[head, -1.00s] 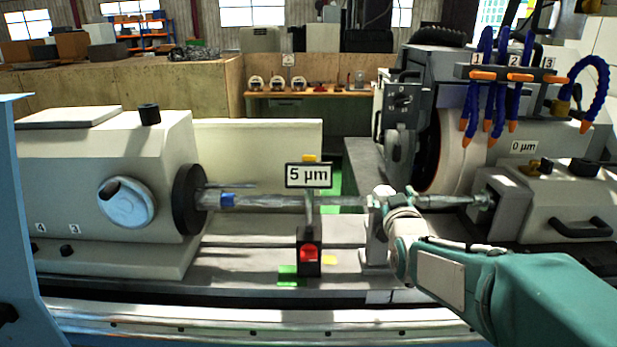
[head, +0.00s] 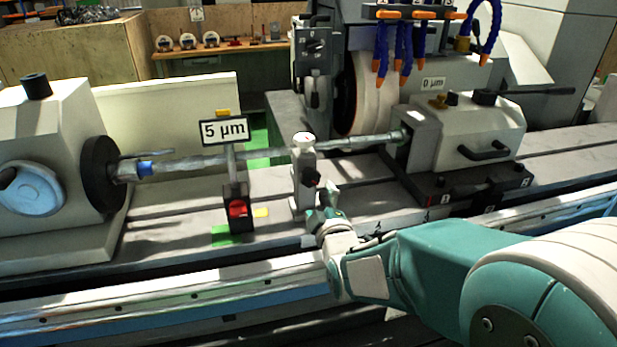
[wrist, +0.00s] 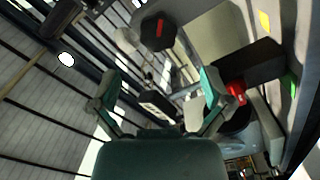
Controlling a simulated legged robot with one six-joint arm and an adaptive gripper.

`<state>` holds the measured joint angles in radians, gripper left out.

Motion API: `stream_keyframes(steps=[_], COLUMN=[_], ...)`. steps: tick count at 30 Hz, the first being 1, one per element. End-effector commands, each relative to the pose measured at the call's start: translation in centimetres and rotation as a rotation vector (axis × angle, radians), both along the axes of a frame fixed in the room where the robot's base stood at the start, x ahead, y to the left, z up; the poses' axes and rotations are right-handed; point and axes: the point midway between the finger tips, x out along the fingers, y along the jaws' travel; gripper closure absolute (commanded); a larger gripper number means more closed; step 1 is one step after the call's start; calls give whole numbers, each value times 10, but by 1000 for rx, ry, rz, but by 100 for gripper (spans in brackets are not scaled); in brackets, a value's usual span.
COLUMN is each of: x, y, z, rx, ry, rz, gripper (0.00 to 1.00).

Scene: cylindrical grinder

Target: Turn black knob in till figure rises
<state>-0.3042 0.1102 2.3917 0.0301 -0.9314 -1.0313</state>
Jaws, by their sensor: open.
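The black knob (head: 312,177) sits on the front of a white steady-rest post (head: 303,150) under the long shaft. In the wrist view the knob (wrist: 157,33) is a black many-sided disc with a red line, above the space between my fingers. My gripper (head: 327,200) is just below and in front of the knob, partly hidden by its own wrist. In the wrist view my gripper (wrist: 160,92) has its fingers wide apart, with nothing held.
The shaft (head: 200,162) runs from the headstock chuck (head: 101,174) to the tailstock. A black stand with a red part (head: 238,209) is left of the post. The grinding wheel (head: 375,95) and blue hoses (head: 402,50) are behind.

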Motion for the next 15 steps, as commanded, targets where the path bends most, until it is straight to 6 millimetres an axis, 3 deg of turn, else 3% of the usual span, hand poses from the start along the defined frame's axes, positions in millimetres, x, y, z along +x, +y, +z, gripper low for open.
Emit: stream_keyframes(steps=[9,15], x=[57,77], y=[16,22], z=[-1,0], rx=[2,2], ry=[1,1], rz=[0,0], gripper=[1,1])
